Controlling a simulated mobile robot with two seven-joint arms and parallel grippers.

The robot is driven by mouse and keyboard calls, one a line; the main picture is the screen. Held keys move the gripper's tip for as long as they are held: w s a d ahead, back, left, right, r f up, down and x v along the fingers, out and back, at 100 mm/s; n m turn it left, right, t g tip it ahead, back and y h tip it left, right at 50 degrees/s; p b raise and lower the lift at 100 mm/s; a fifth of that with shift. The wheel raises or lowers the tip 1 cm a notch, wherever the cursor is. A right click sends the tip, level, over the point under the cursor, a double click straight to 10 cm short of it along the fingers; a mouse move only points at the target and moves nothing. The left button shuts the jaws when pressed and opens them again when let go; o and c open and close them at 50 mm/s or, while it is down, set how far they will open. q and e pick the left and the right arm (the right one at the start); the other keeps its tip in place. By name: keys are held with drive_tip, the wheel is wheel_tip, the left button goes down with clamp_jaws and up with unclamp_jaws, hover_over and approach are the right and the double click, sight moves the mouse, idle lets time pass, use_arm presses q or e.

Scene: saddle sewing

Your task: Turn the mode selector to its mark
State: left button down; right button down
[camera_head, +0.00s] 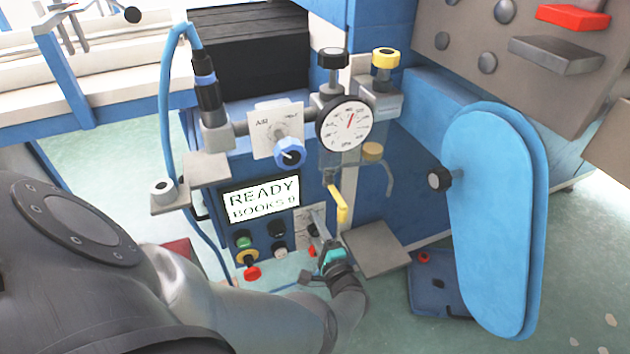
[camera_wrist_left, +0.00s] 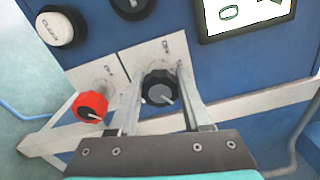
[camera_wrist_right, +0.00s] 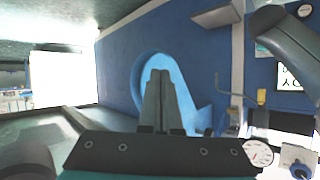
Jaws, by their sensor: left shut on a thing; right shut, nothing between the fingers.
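The black selector knob with a grey face (camera_wrist_left: 157,93) sits on a white plate (camera_wrist_left: 143,60) on the blue machine front. My left gripper (camera_wrist_left: 160,88) has its fingers on either side of this knob, shut on it. The knob's white pointer line faces the lower right in the left wrist view. Small dark marks are on the plate above it, too small to read. My right gripper (camera_wrist_right: 158,85) is shut and empty in the right wrist view, away from the panel.
A red knob (camera_wrist_left: 90,107) is beside the gripped knob in the left wrist view. The display (camera_head: 261,198) reads READY. A blue oval guard (camera_head: 495,210) stands at right.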

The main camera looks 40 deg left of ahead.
use_arm(q)
drive_tip(key=shift+a+r+m, duration=0.1)
drive_tip(key=shift+m, duration=0.2)
use_arm(e)
drive_tip(key=shift+f, duration=0.1)
use_arm(q)
drive_tip(key=shift+c, duration=1.7)
unclamp_jaws()
